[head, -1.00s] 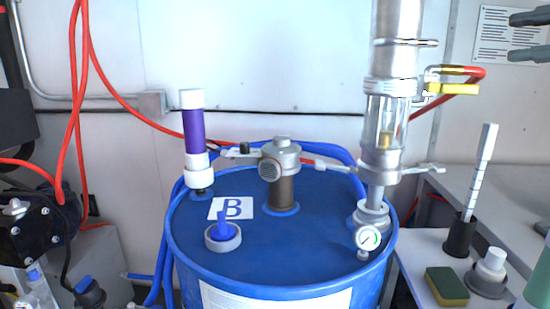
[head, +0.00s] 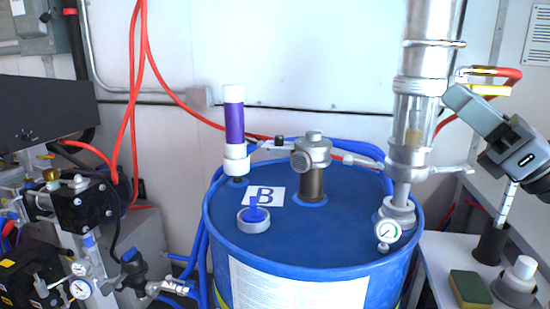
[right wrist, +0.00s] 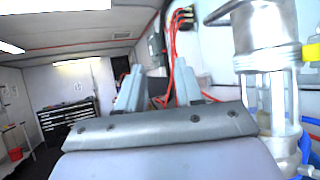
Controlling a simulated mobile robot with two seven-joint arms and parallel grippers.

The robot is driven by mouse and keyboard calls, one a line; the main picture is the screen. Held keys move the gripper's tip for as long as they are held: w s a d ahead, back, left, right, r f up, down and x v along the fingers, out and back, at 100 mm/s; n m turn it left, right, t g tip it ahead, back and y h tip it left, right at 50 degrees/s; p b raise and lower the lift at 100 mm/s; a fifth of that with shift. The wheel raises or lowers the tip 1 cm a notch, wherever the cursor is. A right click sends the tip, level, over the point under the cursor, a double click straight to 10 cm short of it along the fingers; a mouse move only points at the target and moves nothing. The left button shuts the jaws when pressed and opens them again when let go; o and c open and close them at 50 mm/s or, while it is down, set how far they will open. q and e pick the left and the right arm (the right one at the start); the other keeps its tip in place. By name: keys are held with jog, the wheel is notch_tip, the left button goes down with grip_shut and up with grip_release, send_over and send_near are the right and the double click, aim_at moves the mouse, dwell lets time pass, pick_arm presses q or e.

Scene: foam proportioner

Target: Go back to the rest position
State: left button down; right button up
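My right gripper (head: 465,105) is in the head view at the right, beside the clear-and-metal cylinder (head: 412,125) and in front of its yellow-handled valve. In the right wrist view its two grey fingers (right wrist: 160,90) stand apart with nothing between them, and the cylinder is close on the right. I cannot tell from the head view whether the gripper touches the cylinder or valve. My left gripper is in neither view. The blue drum (head: 330,240) marked B stands in the middle, with the cylinder upright on its lid.
A purple-and-white tube (head: 234,125) and a blue-handled cap (head: 254,217) are on the drum. A side table at right holds a sponge (head: 470,289), a white-topped bottle (head: 519,275) and a stick in a black holder (head: 490,244). Pump equipment (head: 85,205) and red hoses fill the left.

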jog(key=w+d+f+m+t+h, duration=0.1)
jog(key=d+f+m+h, duration=0.1)
jog(key=f+m+h, duration=1.05)
jog(key=d+f+m+h, duration=0.2)
jog(key=f+m+h, duration=0.5)
jog(key=f+m, duration=0.9)
jog(key=s+a+f+m+g, duration=0.1)
jog(key=s+f+m+g, duration=0.4)
jog(key=f+m, duration=0.3)
jog(key=s+a+f+m+g+y, duration=0.1)
jog(key=s+a+f+m+g, duration=0.3)
jog(key=s+f, duration=0.45)
jog(key=s+a+f+m+g+y, duration=0.2)
jog(key=s+a+f+g, duration=0.35)
jog(key=s, duration=0.55)
jog(key=w+a+f+t+y+p, duration=0.1)
jog(key=w+f+t+p, duration=0.3)
jog(key=w+f+t, duration=0.1)
jog(key=shift+w+a+t+y, duration=0.35)
jog(key=shift+w+t, duration=0.3)
jog(key=shift+w, duration=0.1)
